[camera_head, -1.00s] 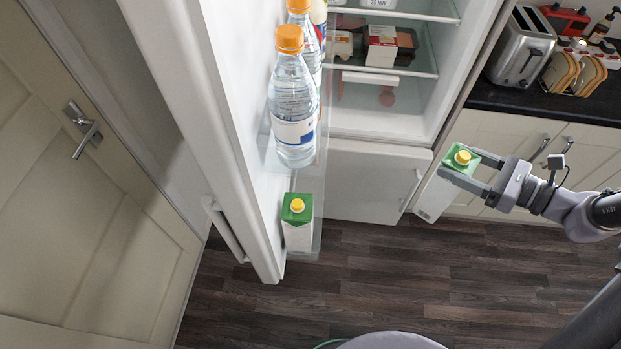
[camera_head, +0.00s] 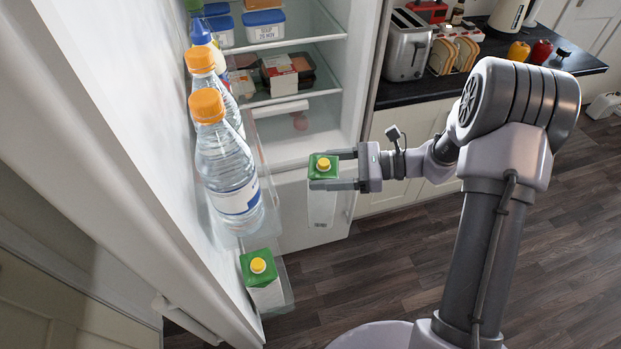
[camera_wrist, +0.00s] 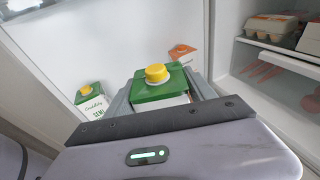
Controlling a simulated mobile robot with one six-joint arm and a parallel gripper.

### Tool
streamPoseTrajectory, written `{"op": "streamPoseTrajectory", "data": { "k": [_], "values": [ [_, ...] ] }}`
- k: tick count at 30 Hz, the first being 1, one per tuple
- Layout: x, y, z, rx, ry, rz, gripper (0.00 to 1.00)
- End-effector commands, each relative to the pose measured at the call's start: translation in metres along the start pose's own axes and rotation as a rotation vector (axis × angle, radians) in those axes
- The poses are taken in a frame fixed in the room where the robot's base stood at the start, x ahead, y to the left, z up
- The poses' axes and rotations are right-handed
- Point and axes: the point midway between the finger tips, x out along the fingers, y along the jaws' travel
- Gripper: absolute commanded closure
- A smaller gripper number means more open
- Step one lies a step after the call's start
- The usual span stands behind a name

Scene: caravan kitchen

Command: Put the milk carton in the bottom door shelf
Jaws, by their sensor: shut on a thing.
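A white milk carton with a green top and yellow cap (camera_head: 322,205) is held upright between the fingers of my gripper (camera_head: 335,172). My gripper is shut on it, just right of the open fridge door. In the wrist view the held carton's green top (camera_wrist: 160,92) fills the middle, between the fingers. A second, similar carton (camera_head: 262,287) stands in the bottom door shelf (camera_head: 288,285), at its near end. It also shows at the left in the wrist view (camera_wrist: 89,101). The far part of the bottom shelf is partly hidden by the shelf above and its bottles.
Orange-capped water bottles (camera_head: 226,170) stand in the door shelf above. The open fridge door (camera_head: 130,130) is on the left. Behind my gripper are fridge shelves with food packs (camera_head: 285,75). A counter with a toaster (camera_head: 408,45) is at the back right.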

Motion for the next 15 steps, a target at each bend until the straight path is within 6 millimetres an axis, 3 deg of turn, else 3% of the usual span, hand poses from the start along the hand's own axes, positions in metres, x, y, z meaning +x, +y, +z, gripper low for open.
{"op": "streamPoseTrajectory", "data": {
  "k": [15],
  "values": [
    [0.093, 0.040, 0.020, 0.000, -0.001, 0.003, 1.00]
  ]
}}
